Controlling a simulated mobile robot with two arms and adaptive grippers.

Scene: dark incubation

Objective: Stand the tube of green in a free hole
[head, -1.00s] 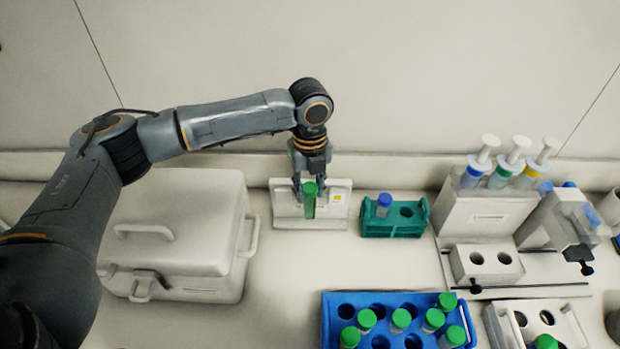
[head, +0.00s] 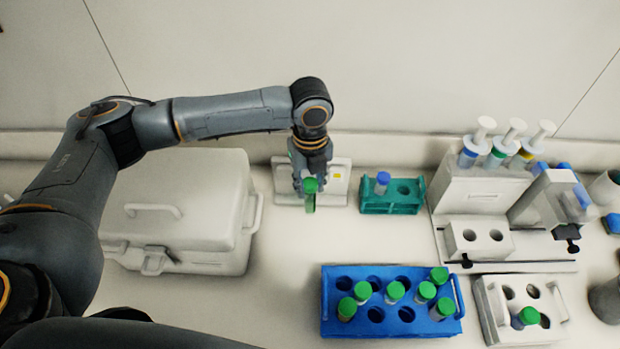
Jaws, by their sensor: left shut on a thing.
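My left gripper (head: 311,182) is shut on the tube of green (head: 310,203), which has a green cap and hangs about upright. It is in front of a white stand (head: 337,190) by the back wall; whether the tube touches anything below is hard to tell. To its right, a teal rack (head: 392,208) holds one blue-capped tube (head: 382,182) and has one open hole. The blue rack (head: 333,328) at the front holds several green-capped tubes and has several open holes.
A white lidded case (head: 180,205) stands left of the gripper. At right are a white rack (head: 490,312) with one green-capped tube, a small two-hole block (head: 478,240), and a white stand with pipette-like tools (head: 482,190). The bench between case and blue rack is clear.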

